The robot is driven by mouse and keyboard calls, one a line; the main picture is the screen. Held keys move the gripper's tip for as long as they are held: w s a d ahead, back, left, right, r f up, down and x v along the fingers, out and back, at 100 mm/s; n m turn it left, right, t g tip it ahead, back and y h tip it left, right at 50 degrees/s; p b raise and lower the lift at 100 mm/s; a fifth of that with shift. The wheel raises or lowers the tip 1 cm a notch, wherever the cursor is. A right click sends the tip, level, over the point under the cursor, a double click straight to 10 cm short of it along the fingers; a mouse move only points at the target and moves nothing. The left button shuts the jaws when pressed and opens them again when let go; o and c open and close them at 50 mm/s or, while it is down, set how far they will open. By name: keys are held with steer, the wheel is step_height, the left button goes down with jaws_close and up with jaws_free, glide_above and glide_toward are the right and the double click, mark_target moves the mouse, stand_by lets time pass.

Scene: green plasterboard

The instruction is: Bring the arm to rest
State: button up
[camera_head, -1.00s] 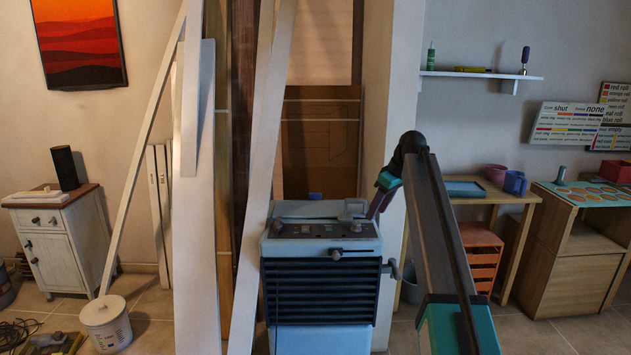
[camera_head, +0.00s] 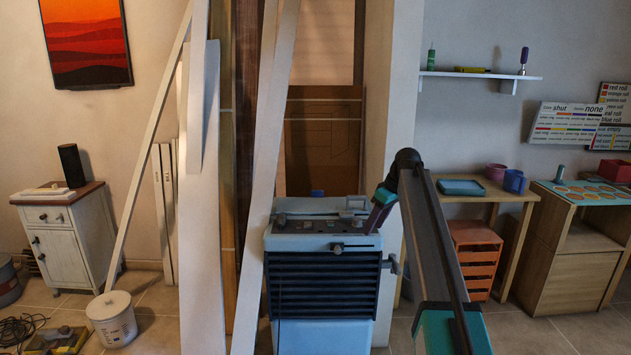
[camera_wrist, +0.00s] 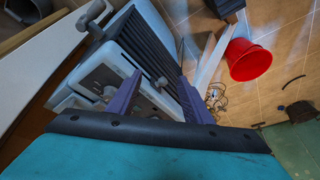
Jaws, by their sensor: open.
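My gripper (camera_wrist: 158,86) shows in the wrist view as two purple fingers spread apart with nothing held between them. In the head view my arm reaches forward at right of centre, and its teal gripper end (camera_head: 384,196) is at the upper right of a light-blue machine (camera_head: 320,222). The machine also shows in the wrist view (camera_wrist: 118,62), behind and between the fingers. I cannot tell whether the fingers touch it.
Tall boards (camera_head: 200,250) lean left of the machine. A workbench (camera_head: 500,192) and wooden cabinet (camera_head: 570,265) stand at right. A white bucket (camera_head: 113,320) sits on the floor at left. A red bucket (camera_wrist: 249,60) shows in the wrist view.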

steer(key=s+a+f+g, duration=0.15)
steer(key=s+f, duration=0.35)
steer(key=f, duration=0.7)
steer(key=s+a+f+g, duration=0.15)
steer(key=s+f, duration=0.35)
steer(key=f, duration=0.6)
steer(key=s+a+f+g, duration=0.15)
steer(key=s+f, duration=0.35)
steer(key=f, duration=0.7)
steer(key=s+a+f+m+g+h, duration=0.1)
steer(key=s+f+m+g, duration=0.15)
steer(key=s+f, duration=1.65)
steer(key=s+d+f+m+h, duration=0.1)
steer(key=s+f+m, duration=0.2)
steer(key=s, duration=1.2)
steer(key=s+d+f+m+h, duration=0.1)
steer(key=s+d+f+m, duration=0.1)
steer(key=s, duration=1.3)
steer(key=shift+s+f+m+g, duration=0.25)
steer(key=shift+f+m+g, duration=0.15)
steer(key=shift+f+m, duration=0.35)
steer(key=shift+r, duration=0.15)
